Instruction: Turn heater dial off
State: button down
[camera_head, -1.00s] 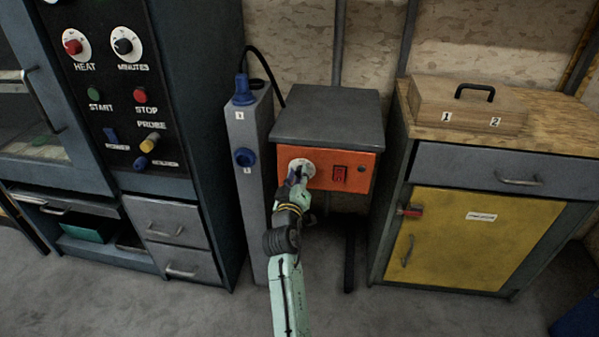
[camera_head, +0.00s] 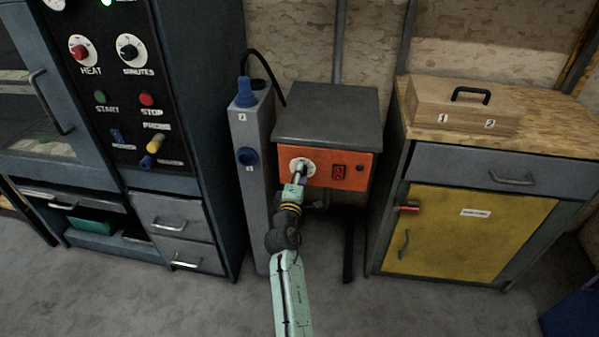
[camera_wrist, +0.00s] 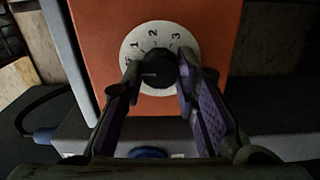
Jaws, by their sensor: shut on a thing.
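The heater is a grey box with an orange front panel (camera_head: 325,171). Its dial is a black knob (camera_wrist: 159,70) on a round white plate (camera_wrist: 150,42) with the numbers 1, 2 and 3 readable in the wrist view. A pale pointer line on the knob points to the left. My gripper (camera_wrist: 158,77) is shut on the knob, one finger on each side. In the head view my gripper (camera_head: 299,180) covers part of the white plate.
A grey post with blue knobs (camera_head: 246,157) stands close left of the heater. A dark control cabinet (camera_head: 190,60) is further left. A yellow-doored cabinet (camera_head: 460,240) with a wooden box (camera_head: 465,112) on top stands right. Floor is clear in front.

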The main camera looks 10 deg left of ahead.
jog(key=shift+n, duration=0.3)
jog(key=c, duration=1.2)
grip_release()
jog(key=shift+c, duration=0.2)
jog(key=s, duration=1.2)
